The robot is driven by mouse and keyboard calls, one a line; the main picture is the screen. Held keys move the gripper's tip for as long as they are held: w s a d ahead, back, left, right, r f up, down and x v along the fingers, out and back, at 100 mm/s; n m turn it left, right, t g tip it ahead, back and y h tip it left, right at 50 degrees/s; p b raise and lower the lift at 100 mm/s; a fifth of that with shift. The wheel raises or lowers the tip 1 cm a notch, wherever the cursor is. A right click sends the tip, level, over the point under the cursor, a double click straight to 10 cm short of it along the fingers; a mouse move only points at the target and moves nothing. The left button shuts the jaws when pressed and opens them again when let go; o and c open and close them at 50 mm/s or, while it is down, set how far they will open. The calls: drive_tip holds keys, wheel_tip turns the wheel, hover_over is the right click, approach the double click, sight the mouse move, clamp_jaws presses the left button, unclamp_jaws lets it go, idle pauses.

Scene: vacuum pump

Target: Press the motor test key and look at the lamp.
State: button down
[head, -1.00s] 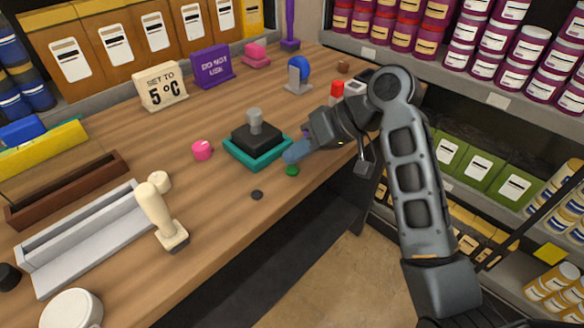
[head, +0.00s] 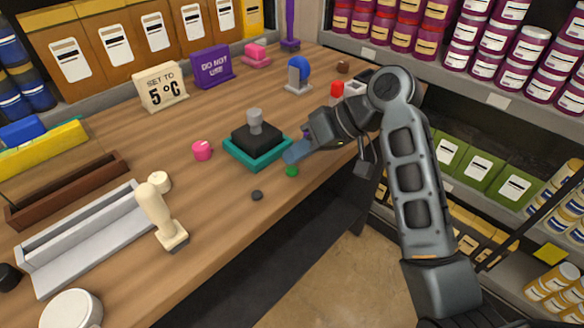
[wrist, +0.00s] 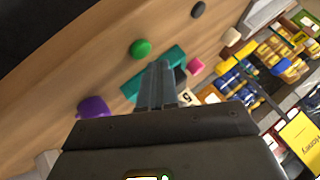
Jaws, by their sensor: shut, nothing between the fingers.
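My gripper (head: 291,154) is shut and empty, low over the table beside the teal-based unit (head: 258,157), which has a black block and a grey knob on top. In the wrist view my gripper (wrist: 158,70) points toward the teal base (wrist: 133,84) and partly covers the unit. A small green round piece (head: 292,171) lies just in front of the fingertips; it also shows in the wrist view (wrist: 140,49), apart from the fingers. I cannot tell which piece is the motor test key or which is the lamp. My arm partly hides a red piece (head: 337,90).
A pink knob (head: 202,150) and a black disc (head: 257,195) lie nearby. A cream-handled stamp (head: 162,215), a grey tray (head: 80,235) and signs (head: 161,86) stand to the left. The table's front edge is close; shelves of jars (head: 480,60) stand to the right.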

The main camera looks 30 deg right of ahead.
sight(297, 169)
drive_tip(key=shift+f, duration=0.2)
idle(0.4)
drive_tip(key=shift+f, duration=0.25)
drive_tip(key=shift+f, duration=0.4)
idle(0.6)
drive_tip(key=shift+r, duration=0.1)
drive_tip(key=shift+r+p, duration=0.75)
drive_tip(key=shift+p, duration=0.3)
wheel_tip(297, 169, up, 5)
drive_tip(key=p, duration=0.5)
idle(0.7)
